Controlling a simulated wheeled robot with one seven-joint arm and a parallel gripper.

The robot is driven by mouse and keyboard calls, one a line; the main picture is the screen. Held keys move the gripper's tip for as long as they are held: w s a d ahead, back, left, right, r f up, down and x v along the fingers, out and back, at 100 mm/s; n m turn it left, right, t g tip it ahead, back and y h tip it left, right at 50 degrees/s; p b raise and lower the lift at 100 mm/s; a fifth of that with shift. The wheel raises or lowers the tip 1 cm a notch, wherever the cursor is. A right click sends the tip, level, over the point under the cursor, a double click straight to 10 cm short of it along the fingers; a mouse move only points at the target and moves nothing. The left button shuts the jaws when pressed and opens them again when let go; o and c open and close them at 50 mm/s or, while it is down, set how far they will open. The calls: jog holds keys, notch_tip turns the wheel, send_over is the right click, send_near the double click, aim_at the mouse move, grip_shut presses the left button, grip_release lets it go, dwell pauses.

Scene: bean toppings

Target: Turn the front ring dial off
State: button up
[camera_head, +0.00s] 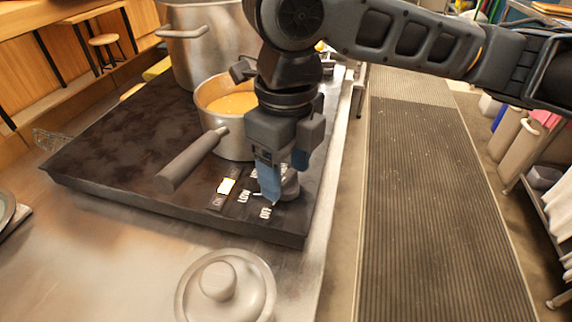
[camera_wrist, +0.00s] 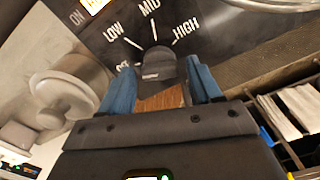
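A dark grey dial (camera_wrist: 160,66) with a rounded top sits at the hob's front right corner. Marks OFF, LOW, MID and HIGH fan around it in the wrist view. It also shows in the head view (camera_head: 291,186), partly hidden by my gripper. I cannot tell which mark it points to. My gripper (camera_wrist: 161,88) has its two blue fingers on either side of the dial, with a small gap at each side. In the head view my gripper (camera_head: 284,176) reaches down to the hob surface. The fingers are open and hold nothing.
The black hob (camera_head: 110,150) carries a small pot (camera_head: 232,146) of orange food, its handle (camera_head: 190,162) pointing front left, and a large pot (camera_head: 205,50) behind. A lit switch (camera_head: 226,186) is left of the dial. A lid (camera_head: 250,290) lies on the counter in front.

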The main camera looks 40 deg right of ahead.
aim_at(287, 177)
jog(key=shift+o, duration=0.4)
jog(key=shift+r+p, duration=0.4)
jog(key=shift+r, duration=3.5)
